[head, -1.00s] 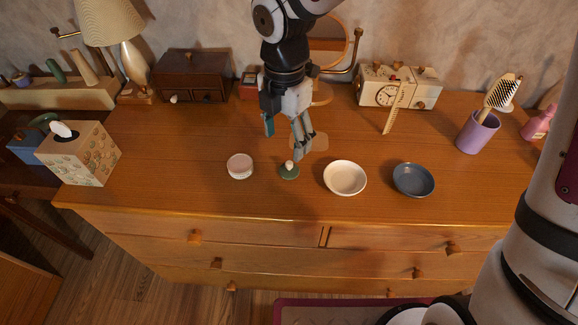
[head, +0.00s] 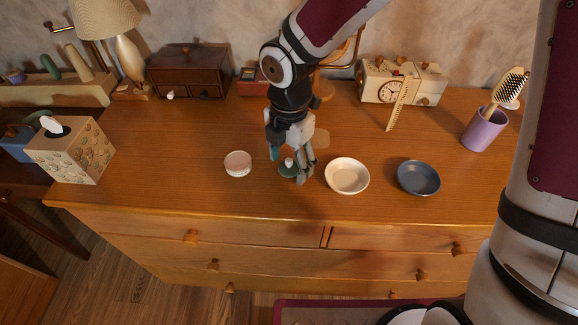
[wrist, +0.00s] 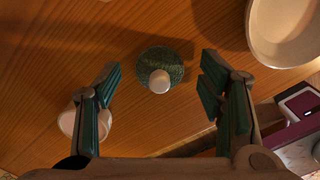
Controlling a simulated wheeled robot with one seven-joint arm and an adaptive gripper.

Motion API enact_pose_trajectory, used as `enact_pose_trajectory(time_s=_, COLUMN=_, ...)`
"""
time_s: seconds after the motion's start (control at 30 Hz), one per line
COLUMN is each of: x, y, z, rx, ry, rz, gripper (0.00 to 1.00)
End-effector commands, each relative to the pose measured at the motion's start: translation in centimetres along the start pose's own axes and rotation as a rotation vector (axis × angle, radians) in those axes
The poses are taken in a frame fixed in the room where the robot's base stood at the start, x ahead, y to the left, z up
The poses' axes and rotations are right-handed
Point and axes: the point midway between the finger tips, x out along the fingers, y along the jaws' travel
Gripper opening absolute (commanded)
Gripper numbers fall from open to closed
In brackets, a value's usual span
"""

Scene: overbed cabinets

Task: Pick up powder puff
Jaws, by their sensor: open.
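The powder puff, a small dark green disc with a pale round knob, lies on the dresser top; it shows in the wrist view (wrist: 160,65) and partly behind my fingers in the head view (head: 288,169). My gripper (head: 290,168) points down over it, fingers spread and empty. In the wrist view the puff lies between and slightly beyond the two fingertips (wrist: 158,75), with a gap on each side. No contact with it shows.
A pale pink round container (head: 238,164) stands left of the puff. A cream bowl (head: 347,176) stands close on its right, and a blue-grey bowl (head: 419,178) farther right. A clock (head: 390,92) and a wooden box (head: 188,72) stand at the back. The dresser's front strip is clear.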

Motion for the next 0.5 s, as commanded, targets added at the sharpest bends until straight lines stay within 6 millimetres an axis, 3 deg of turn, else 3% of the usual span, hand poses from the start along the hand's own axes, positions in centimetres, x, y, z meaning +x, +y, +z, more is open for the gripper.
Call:
enact_pose_trajectory(time_s=0.03, x=-0.02, y=0.01, z=0.0, rx=0.0, ry=0.0, rz=0.0, gripper=0.56)
enact_pose_trajectory(time_s=0.17, x=-0.03, y=0.01, z=0.0, rx=0.0, ry=0.0, rz=0.0, gripper=0.27)
enact_pose_trajectory(time_s=0.2, x=-0.03, y=0.01, z=0.0, rx=0.0, ry=0.0, rz=0.0, gripper=0.23)
enact_pose_trajectory(time_s=0.5, x=-0.05, y=0.01, z=0.0, rx=0.0, ry=0.0, rz=0.0, gripper=0.23)
